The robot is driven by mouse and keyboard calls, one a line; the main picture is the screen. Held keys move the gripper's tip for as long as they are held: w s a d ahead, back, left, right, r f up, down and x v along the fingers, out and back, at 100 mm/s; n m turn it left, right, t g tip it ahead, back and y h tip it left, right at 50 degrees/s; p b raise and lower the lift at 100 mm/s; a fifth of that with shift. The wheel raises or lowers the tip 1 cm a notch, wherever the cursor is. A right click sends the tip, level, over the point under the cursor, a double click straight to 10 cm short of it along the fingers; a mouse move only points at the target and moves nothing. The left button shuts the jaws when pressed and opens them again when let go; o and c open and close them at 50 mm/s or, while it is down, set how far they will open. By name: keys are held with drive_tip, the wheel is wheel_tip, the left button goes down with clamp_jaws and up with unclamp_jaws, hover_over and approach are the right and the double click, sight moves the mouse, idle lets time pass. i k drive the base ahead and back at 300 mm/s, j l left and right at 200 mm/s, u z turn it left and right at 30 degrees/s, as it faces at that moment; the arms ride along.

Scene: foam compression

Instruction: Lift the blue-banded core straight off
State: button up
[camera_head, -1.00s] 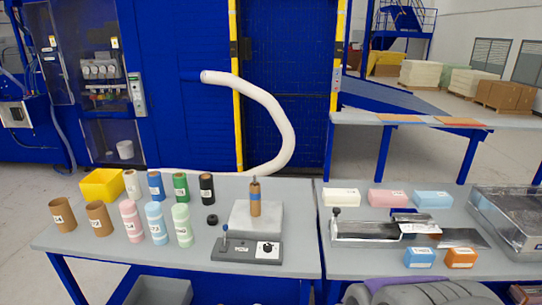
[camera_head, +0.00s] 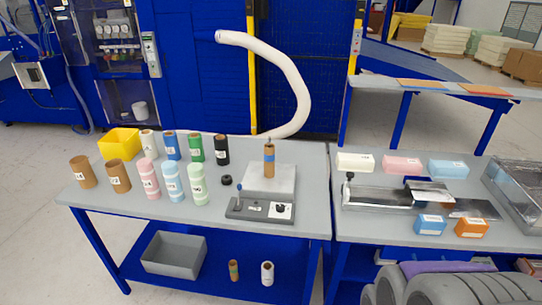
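The blue-banded core (camera_head: 269,169) is a brown tube with a blue band around its middle. The device's dark grey base (camera_head: 263,213), with a knob and a small upright lever, lies in front of the plate.
White, blue, green and black rolls (camera_head: 196,149) stand left of the core, with pink, light blue and pale green rolls (camera_head: 172,181) before them. A small black ring (camera_head: 227,180) lies near the plate. The right table (camera_head: 390,240) holds foam blocks and a metal tray.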

sight(269, 154)
drive_tip(key=i+j, duration=0.25)
drive_tip(key=i+j+z, duration=0.15)
drive_tip(key=j, duration=0.3)
drive_tip(key=i+j, duration=0.35)
drive_tip(key=i+j+z, duration=0.15)
drive_tip(key=j, duration=0.25)
drive_tip(key=z, duration=0.9)
drive_tip(key=i, duration=0.05)
